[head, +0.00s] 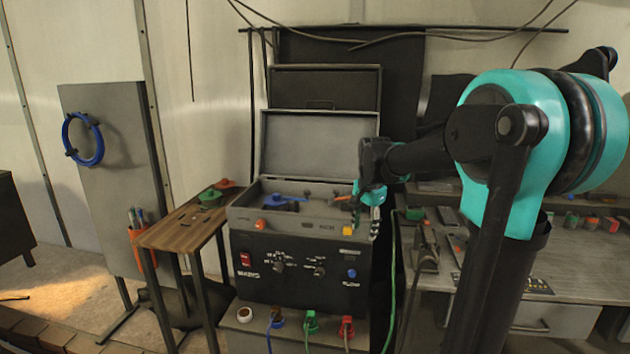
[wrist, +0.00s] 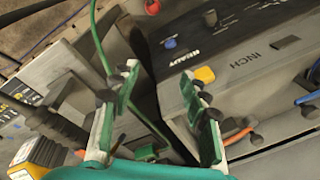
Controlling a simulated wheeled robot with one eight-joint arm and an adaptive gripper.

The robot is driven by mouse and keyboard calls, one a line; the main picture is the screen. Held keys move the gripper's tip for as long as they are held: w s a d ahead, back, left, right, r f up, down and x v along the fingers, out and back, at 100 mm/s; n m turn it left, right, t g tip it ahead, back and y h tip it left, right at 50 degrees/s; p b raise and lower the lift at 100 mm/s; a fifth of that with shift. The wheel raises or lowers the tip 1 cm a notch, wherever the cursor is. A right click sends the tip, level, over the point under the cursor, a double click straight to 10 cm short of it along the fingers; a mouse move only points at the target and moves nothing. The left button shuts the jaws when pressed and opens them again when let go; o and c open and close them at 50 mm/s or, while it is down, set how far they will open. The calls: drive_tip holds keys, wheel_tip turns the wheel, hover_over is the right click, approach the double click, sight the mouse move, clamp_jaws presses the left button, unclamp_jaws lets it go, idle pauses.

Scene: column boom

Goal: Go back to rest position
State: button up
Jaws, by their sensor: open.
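My gripper (head: 376,212) is at the right end of the grey machine box (head: 300,262), just in front of its open top, in the head view. In the wrist view my gripper (wrist: 160,90) shows two green and grey fingers spread apart with nothing between them. Past the fingertips lie the box's dark front panel and a yellow button (wrist: 205,74). My teal and black arm reaches in from the right side of the head view.
A wooden side table (head: 183,232) stands left of the box. A cluttered workbench (head: 560,262) lies to the right. A green cable (head: 390,290) hangs beside the box near my gripper. The open lid (head: 318,140) rises behind it. Coloured plugs sit on the ledge below.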

drive_tip(key=s+d+f+n+t, duration=0.1)
drive_tip(key=s+d+f+n, duration=0.1)
drive_tip(key=s+f+n, duration=0.3)
drive_tip(key=s+d+f+n+t, duration=0.1)
drive_tip(key=s+f+n, duration=0.4)
drive_tip(key=s+f, duration=0.7)
drive_tip(key=s+d, duration=0.1)
drive_tip(key=s, duration=0.5)
drive_tip(key=shift+s+d+f, duration=0.2)
